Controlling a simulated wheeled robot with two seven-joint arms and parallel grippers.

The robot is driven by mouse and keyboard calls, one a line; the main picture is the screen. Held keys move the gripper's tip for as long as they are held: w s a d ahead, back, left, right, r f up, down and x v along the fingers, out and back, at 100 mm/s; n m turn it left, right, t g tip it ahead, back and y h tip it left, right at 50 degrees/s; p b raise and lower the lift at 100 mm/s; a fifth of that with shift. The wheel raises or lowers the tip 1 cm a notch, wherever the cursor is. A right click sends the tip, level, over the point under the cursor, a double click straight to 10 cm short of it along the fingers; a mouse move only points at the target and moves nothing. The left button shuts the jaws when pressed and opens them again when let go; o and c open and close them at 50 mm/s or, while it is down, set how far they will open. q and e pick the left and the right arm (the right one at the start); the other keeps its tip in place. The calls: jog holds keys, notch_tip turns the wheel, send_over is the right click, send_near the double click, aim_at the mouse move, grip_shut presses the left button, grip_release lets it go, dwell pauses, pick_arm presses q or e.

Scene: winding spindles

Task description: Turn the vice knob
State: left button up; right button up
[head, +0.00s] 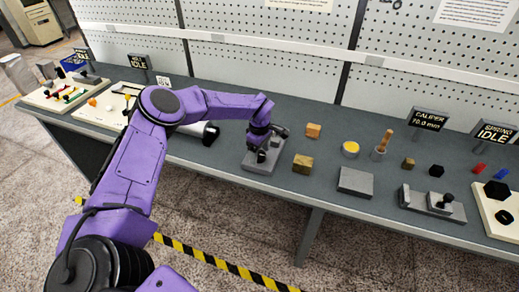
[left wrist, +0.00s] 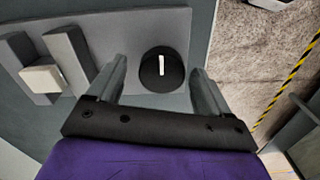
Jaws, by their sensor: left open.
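The vice's black round knob (left wrist: 164,72) carries a white line and sits on the grey vice plate (left wrist: 178,22) in the left wrist view. Two grey vice jaws (left wrist: 68,52) stand left of it with a pale block (left wrist: 42,79) between them. My left gripper (left wrist: 158,66) is open, its fingers on either side of the knob in the picture with gaps on both sides; I cannot tell their height against it. In the head view my left gripper (head: 264,138) is over the vice base (head: 253,165) and hides much of the vice. My right gripper is not in view.
On the bench (head: 225,165), an orange block (head: 313,130) and a brownish-yellow block (head: 303,164) lie right of the vice. A grey plate (head: 356,182) and another grey fixture (head: 431,204) are farther right. A dark cylinder (head: 210,134) lies to the left. A pegboard wall stands behind.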

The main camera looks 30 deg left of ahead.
pick_arm(q)
jog(key=shift+f, duration=0.3)
jog(key=shift+s, duration=0.15)
jog(key=c, duration=1.1)
jog(key=shift+o, duration=0.2)
